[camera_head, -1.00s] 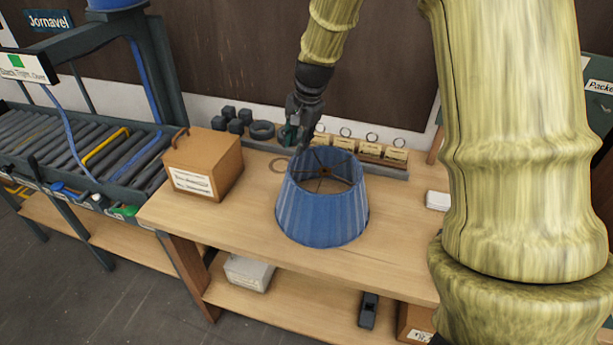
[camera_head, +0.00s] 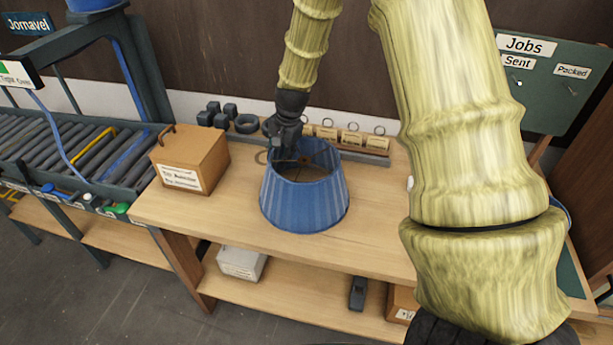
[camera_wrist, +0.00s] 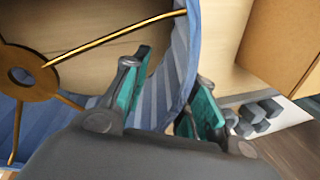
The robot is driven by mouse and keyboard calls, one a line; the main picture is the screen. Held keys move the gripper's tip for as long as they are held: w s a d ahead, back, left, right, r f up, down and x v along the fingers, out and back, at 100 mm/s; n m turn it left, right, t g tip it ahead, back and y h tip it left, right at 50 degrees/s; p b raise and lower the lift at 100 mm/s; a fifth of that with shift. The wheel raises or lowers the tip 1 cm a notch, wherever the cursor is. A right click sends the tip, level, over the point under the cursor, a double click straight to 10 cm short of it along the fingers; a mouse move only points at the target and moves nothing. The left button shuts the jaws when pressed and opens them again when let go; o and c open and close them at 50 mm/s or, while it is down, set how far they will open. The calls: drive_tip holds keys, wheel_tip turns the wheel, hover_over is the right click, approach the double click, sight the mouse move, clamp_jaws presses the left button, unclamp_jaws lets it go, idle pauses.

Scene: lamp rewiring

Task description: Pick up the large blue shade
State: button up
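The large blue shade (camera_head: 304,205) stands upright on the wooden workbench, its narrower open end up. My gripper (camera_head: 284,152) is at the far left part of its top rim, pointing down. In the wrist view, the shade's striped blue wall (camera_wrist: 182,62) runs between the two teal-padded fingers of my gripper (camera_wrist: 170,105). One finger is inside the shade and the other outside. The fingers are apart, with gaps visible beside the wall. The brass spider ring (camera_wrist: 30,75) and its spokes show inside the shade.
A brown labelled box (camera_head: 190,160) stands left of the shade on the workbench (camera_head: 225,212). Behind are small dark blocks (camera_head: 215,116) and a rack of tagged rings (camera_head: 350,140). A roller conveyor (camera_head: 75,150) lies at left. The bench front is clear.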

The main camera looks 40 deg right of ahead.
drive_tip(key=shift+x, duration=1.2)
drive_tip(key=shift+s+r, duration=0.25)
drive_tip(key=shift+c, duration=0.9)
drive_tip(key=shift+s+a+r, duration=0.1)
drive_tip(key=shift+s+r, duration=0.05)
drive_tip(key=c, duration=0.3)
drive_tip(key=shift+w+a, duration=0.15)
drive_tip(key=shift+w, duration=0.05)
clamp_jaws()
drive_tip(key=shift+s, duration=0.1)
